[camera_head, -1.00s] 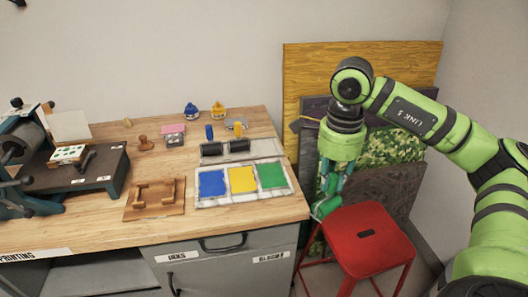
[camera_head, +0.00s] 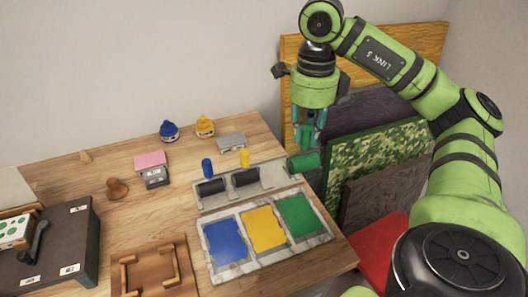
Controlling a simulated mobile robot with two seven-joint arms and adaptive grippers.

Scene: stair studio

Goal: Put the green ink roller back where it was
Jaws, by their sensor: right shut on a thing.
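The green ink roller (camera_head: 304,161) is held by my right gripper (camera_head: 309,138). My right gripper points down and is shut on the roller at the right end of the pale roller rack (camera_head: 273,176). The rack holds two dark rollers, one with a blue handle (camera_head: 207,167) and one with a yellow handle (camera_head: 245,158). The rack's right-hand place is empty. I cannot tell whether the green roll touches the rack. My left gripper is not in view.
An ink tray (camera_head: 215,270) with blue, yellow and green pads lies in front of the rack. A grey block (camera_head: 231,142) and blue (camera_head: 169,131) and yellow (camera_head: 204,126) jars stand behind. Leaning boards (camera_head: 375,160) and a red stool (camera_head: 374,247) are at right.

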